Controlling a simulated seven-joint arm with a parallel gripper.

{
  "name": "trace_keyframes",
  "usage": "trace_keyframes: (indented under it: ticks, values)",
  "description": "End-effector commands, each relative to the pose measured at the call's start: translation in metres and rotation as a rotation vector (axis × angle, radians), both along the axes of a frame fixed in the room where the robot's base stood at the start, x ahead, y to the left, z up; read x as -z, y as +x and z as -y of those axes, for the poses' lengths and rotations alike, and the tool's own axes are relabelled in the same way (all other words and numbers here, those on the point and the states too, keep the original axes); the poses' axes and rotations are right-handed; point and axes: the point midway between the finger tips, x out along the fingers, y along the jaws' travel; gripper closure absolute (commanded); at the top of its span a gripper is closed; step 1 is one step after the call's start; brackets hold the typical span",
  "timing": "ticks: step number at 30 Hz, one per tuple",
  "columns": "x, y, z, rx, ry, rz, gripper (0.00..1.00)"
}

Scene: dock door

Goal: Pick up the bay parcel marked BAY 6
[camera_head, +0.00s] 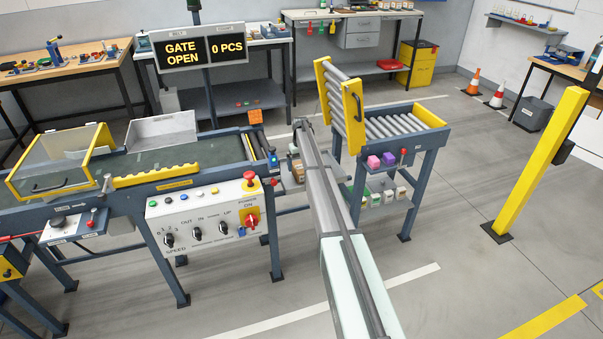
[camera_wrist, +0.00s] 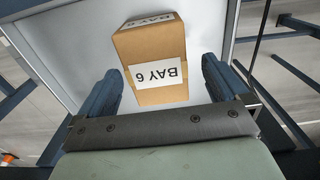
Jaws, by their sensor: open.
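The parcel marked BAY 6 (camera_wrist: 148,45) is a brown cardboard box with a white label, which reads upside down in the wrist view. It rests on a pale flat surface (camera_wrist: 86,48). My gripper (camera_wrist: 160,68) is open, with one blue finger on each side of the parcel's near end. Gaps show between both fingers and the box, and nothing is held. In the head view a small brown box (camera_head: 298,171) shows beside the end of my arm, low between the conveyor and the roller stand; its label cannot be read there.
The conveyor (camera_head: 180,160) with its control panel (camera_head: 205,219) stands left. The roller stand (camera_head: 400,121), with a raised yellow-sided roller gate (camera_head: 338,103), is close on the right. A display (camera_head: 199,50) reads GATE OPEN, 0 PCS. A yellow post (camera_head: 540,160) stands farther right, with open floor between.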

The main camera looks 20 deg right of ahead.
Motion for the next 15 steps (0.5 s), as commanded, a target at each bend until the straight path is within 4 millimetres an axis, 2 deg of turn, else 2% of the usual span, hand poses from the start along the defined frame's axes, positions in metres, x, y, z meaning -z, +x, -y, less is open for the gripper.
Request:
trace_keyframes:
  ticks: [9,15]
  values:
    - [0.039,0.002,0.005,0.000,0.000,-0.001,0.00]
    - [0.045,0.002,0.005,0.000,0.000,0.001,0.00]
